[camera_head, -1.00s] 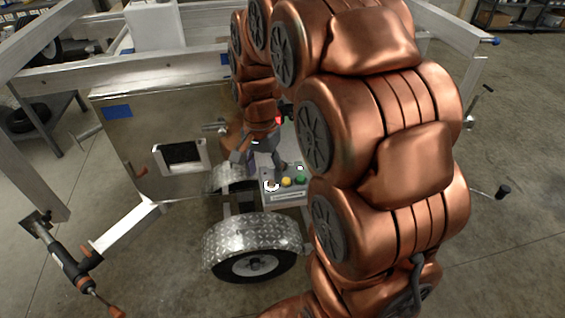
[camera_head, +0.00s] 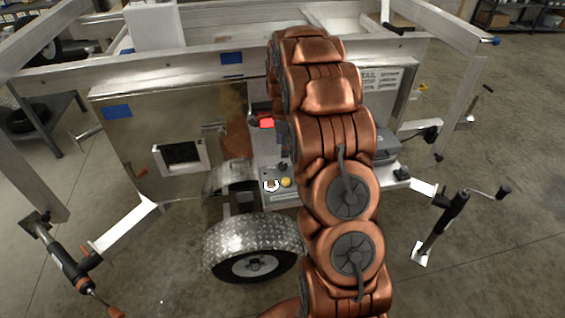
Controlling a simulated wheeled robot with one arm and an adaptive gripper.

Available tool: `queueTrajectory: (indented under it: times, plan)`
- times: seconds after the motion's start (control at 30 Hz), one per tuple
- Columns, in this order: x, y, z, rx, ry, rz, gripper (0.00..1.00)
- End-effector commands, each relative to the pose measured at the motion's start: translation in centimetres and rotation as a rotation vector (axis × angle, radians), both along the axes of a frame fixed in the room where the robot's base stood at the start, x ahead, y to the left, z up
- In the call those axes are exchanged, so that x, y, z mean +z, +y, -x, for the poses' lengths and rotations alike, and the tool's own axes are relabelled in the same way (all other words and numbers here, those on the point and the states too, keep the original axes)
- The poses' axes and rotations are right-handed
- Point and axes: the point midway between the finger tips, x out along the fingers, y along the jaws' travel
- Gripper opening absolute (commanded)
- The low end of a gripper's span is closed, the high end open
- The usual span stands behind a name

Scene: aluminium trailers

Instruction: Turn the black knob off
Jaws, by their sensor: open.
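A small grey control box (camera_head: 278,197) sits on the trailer just above the wheel. A small dark knob-like shape (camera_head: 282,167) shows at the top of the box, close to the left edge of my arm. Its turn position is too small to tell. A white-ringed button (camera_head: 271,185) and a yellow button (camera_head: 286,182) are on the box face. The right part of the box is hidden by my copper arm. My gripper cannot be made out; the end of my arm is hidden behind its own links.
A red part (camera_head: 266,122) is above the box; I cannot tell what it belongs to. The trailer wheel (camera_head: 252,265) and its patterned fender (camera_head: 250,235) are below. A jack stand (camera_head: 440,225) is at right. A shiny metal panel (camera_head: 125,150) is at left.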

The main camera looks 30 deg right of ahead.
Motion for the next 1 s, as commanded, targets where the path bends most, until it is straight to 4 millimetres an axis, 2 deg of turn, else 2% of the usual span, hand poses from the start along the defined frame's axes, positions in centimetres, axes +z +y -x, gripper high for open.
queueTrajectory:
  times: [0.17,0.63,1.0]
  plan:
    - [-1.1,0.1,0.1,-0.001,0.006,-0.003,0.60]
    - [-7.0,0.1,0.1,0.001,0.006,-0.002,0.60]
    - [-7.7,0.1,0.0,0.001,0.002,-0.001,0.58]
